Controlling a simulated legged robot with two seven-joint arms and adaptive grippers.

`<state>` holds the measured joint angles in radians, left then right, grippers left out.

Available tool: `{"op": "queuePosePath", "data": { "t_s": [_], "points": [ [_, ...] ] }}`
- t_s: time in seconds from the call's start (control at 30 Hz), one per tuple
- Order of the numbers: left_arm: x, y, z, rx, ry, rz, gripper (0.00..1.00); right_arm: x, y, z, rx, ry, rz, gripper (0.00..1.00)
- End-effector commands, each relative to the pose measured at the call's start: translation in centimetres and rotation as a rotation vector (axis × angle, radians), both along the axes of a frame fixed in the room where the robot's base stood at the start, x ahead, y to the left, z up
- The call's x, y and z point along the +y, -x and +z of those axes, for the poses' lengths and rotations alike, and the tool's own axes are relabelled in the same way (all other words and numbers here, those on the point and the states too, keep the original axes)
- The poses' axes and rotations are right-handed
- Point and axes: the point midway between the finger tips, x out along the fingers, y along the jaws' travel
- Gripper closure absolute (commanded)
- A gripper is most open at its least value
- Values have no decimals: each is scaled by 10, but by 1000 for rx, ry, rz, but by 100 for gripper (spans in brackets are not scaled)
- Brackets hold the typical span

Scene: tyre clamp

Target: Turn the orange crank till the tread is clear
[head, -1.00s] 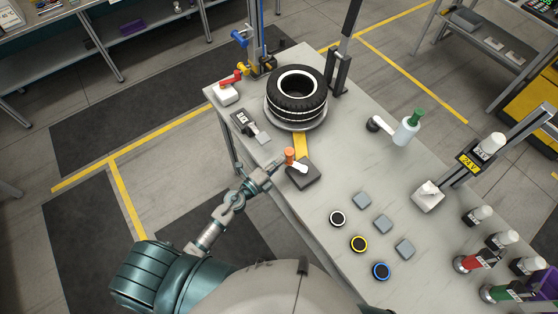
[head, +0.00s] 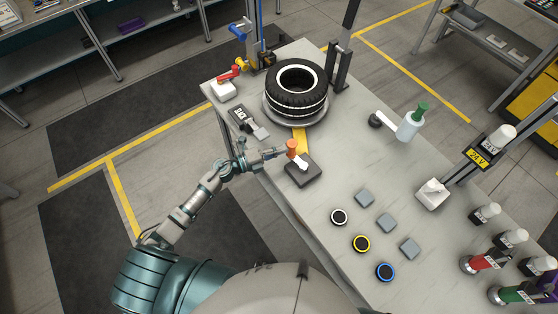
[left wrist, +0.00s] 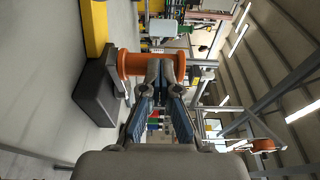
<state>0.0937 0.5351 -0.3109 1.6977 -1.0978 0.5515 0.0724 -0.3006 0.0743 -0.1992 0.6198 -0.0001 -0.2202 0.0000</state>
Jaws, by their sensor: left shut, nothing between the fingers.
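The orange crank knob (head: 292,146) stands on a light crank arm (head: 302,162) above a dark grey box (head: 304,175) near the table's left edge. A black tyre (head: 297,88) with white bands lies on a round grey plate (head: 272,117) behind it. My left gripper (head: 282,152) is shut and empty, its fingertips at the left side of the knob. My right gripper is not in view.
A yellow strip (head: 299,138) runs from the box toward the plate. A red-handled white box (head: 224,90) and a grey lever unit (head: 248,122) stand left of the tyre. A black post (head: 342,55) rises behind it. Grey tiles and round buttons (head: 361,243) lie toward the front.

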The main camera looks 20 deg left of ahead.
Motion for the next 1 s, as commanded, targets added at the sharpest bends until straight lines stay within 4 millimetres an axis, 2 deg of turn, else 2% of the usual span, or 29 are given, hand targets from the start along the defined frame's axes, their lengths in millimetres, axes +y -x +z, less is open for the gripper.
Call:
{"op": "queuePosePath", "data": {
  "t_s": [0.03, 0.2, 0.63, 1.0],
  "points": [
    [-1, -4, -3, -3, -3, -33, 100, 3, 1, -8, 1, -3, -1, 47],
    [-5, -10, -1, -2, -1, -119, 100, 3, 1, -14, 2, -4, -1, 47],
    [-5, -18, 0, -1, 1, -112, 100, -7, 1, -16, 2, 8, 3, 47],
    [-5, -18, 0, -1, 1, -111, 100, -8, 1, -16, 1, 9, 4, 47]
  ]
}}
